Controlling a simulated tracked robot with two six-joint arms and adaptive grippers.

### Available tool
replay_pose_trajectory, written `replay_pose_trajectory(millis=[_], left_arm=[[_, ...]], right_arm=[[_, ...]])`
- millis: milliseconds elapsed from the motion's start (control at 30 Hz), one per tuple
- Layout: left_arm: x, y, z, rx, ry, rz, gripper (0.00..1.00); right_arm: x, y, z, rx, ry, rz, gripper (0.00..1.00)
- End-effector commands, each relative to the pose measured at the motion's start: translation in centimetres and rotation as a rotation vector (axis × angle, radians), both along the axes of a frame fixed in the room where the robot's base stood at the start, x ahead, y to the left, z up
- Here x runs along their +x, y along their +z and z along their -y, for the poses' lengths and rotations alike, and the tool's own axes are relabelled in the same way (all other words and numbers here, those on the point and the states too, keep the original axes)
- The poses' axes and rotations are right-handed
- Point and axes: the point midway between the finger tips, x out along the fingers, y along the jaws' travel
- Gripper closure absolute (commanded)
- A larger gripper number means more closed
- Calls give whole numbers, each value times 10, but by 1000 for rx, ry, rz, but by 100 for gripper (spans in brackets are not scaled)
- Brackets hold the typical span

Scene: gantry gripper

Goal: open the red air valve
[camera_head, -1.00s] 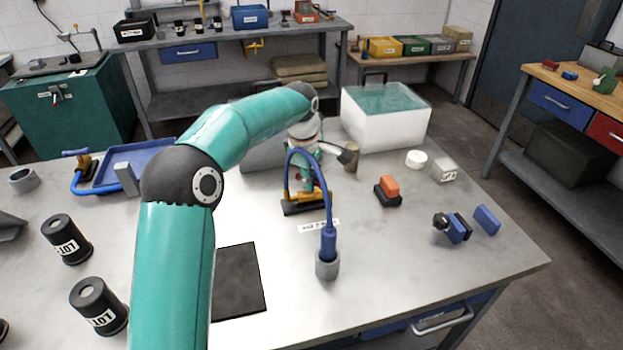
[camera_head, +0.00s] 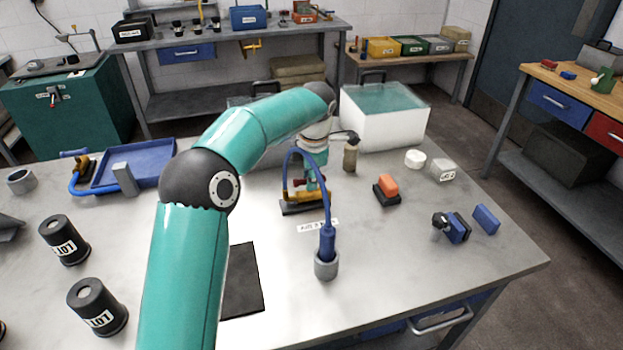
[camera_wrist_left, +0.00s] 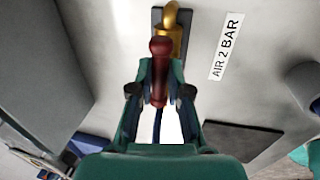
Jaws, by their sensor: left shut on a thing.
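The air valve has a brass body (camera_head: 296,196) on a dark base plate in the middle of the bench. It also shows at the top of the left wrist view (camera_wrist_left: 174,32). Its red handle (camera_wrist_left: 159,72) points down from the brass body in that view, between my left fingers. My left gripper (camera_wrist_left: 157,84) is shut on the red handle. In the head view, my left gripper (camera_head: 312,180) is at the valve, partly hidden behind the blue hose and hard to make out. My right gripper is not in view.
A blue hose (camera_head: 328,200) arches from the valve to a blue nozzle in a grey holder (camera_head: 326,266). An "AIR 2 BAR" label (camera_wrist_left: 224,50) lies beside the valve. An orange-topped block (camera_head: 388,187) and a white box (camera_head: 380,128) stand to the right.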

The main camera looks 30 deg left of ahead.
Motion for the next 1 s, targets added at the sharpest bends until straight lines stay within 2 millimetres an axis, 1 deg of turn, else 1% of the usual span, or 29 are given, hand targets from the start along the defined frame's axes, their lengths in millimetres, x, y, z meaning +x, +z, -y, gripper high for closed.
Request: replay_pose_trajectory(millis=[200,567,600,667,700,733,1000], left_arm=[[0,0,-1,1,36,-2,100],[-1,-1,-1,0,39,-3,100],[-1,-1,-1,0,39,-3,78],[-1,-1,-1,0,39,-3,68],[-1,-1,-1,0,38,-3,62],[-1,0,-1,0,38,-2,58],[0,0,0,0,38,-1,58]], right_arm=[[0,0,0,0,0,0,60],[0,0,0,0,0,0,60],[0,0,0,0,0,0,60],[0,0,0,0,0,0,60],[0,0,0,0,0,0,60],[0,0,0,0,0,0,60],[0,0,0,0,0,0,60]])
